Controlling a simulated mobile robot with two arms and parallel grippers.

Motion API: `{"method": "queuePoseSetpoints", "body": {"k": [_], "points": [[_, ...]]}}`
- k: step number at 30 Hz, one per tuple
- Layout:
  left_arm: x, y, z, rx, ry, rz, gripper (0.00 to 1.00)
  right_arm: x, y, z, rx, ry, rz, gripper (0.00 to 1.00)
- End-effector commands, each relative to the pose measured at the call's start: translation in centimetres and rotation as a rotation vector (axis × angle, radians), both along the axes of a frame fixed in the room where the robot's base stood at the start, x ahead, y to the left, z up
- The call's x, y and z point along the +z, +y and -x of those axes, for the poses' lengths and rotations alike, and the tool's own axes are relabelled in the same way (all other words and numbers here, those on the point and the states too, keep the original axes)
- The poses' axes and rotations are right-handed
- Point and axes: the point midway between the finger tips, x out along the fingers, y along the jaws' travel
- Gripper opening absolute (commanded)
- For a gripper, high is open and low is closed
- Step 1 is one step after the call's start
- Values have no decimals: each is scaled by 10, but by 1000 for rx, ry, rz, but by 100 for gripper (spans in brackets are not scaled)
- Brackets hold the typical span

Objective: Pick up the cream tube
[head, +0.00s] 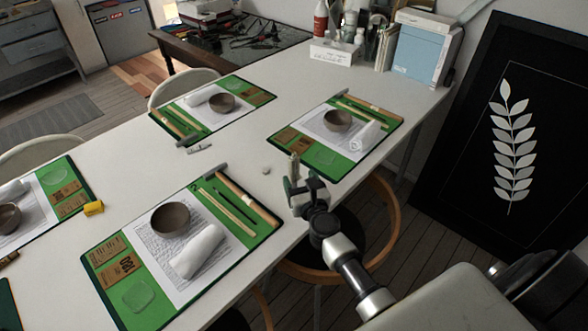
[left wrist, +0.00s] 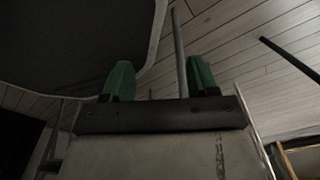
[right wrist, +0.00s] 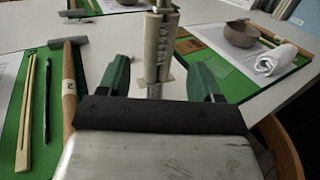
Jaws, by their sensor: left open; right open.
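The cream tube (head: 294,166) stands upright on the white table, near its right edge. In the right wrist view the cream tube (right wrist: 160,45) shows dark lettering and stands in line with the gap between my fingers; its top is cut off. My right gripper (head: 304,187) is open, low over the table edge and close to the tube. In the right wrist view the open fingers of this gripper (right wrist: 160,78) lie either side of the tube's line; I cannot tell whether they touch it. My left gripper (left wrist: 160,80) is open and empty, seen only in the left wrist view.
Green mats with bowls, rolled cloths and tools lie around; the nearest mat (head: 143,297) has a hammer (head: 247,199) at its right. A stool (head: 390,235) stands below the edge.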

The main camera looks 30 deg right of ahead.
Motion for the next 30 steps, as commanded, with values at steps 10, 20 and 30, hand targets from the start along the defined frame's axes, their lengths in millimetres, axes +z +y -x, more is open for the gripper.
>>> {"method": "queuePoseSetpoints", "body": {"k": [10, 20, 30], "points": [[-5, -1, 0, 0, 0, 1, 59, 0, -5, -40, -1, 0, 3, 65], [-5, -1, 0, 0, 1, 1, 59, 0, -5, -40, 0, 0, 3, 45], [-5, -1, 0, -1, 1, 1, 59, 0, -5, -40, 0, -1, 3, 11]]}}
